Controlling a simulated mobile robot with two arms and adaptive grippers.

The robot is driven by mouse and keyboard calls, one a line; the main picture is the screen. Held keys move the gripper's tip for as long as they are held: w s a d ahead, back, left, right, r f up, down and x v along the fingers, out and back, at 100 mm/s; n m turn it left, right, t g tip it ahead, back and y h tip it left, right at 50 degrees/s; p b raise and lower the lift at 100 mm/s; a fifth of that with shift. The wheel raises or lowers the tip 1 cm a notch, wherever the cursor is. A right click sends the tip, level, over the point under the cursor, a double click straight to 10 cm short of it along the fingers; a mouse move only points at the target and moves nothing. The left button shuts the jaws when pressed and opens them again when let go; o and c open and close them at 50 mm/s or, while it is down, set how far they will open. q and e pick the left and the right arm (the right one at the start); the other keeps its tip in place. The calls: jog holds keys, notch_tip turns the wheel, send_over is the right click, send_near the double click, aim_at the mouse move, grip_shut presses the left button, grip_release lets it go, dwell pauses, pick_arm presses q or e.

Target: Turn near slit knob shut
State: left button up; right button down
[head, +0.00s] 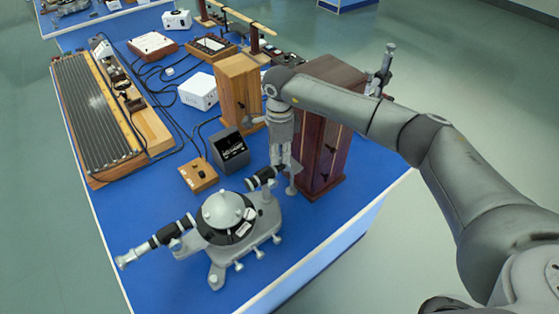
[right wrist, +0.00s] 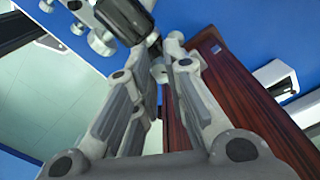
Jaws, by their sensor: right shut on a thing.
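The near spectrometer (head: 222,212) stands on the front of the blue bench, with a grey round body and black-and-grey tubes to either side. My right gripper (head: 283,163) points down at the end of its right-hand tube, beside a dark red wooden box. In the right wrist view, my right gripper (right wrist: 172,55) has its fingers close together, shut on the small grey slit knob (right wrist: 158,73) next to the black tube (right wrist: 125,18). The fingers hide much of the knob, and its turn cannot be read. My left gripper is not in view.
The dark red wooden box (head: 325,160) stands close to the right gripper and also shows in the wrist view (right wrist: 235,95). A dark meter box (head: 230,150) and a small wooden box (head: 198,175) stand behind the spectrometer. Cables lie across the bench.

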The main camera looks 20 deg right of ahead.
aim_at(280, 157)
jog(key=n+b, duration=0.2)
jog(key=b, duration=0.1)
jog(key=n+b, duration=0.3)
jog(key=b, duration=0.1)
jog(key=shift+w+f, duration=0.1)
jog(key=shift+f, duration=0.1)
jog(key=shift+r+n+b, duration=0.15)
jog(key=shift+n+b, duration=0.75)
jog(key=shift+n, duration=0.3)
jog(key=shift+r+n+b, duration=0.1)
jog(key=shift+n+b, duration=0.45)
jog(key=shift+n, duration=0.15)
jog(key=c, duration=1.4)
grip_release()
notch_tip(280, 157, up, 12)
jog(key=shift+r, duration=0.1)
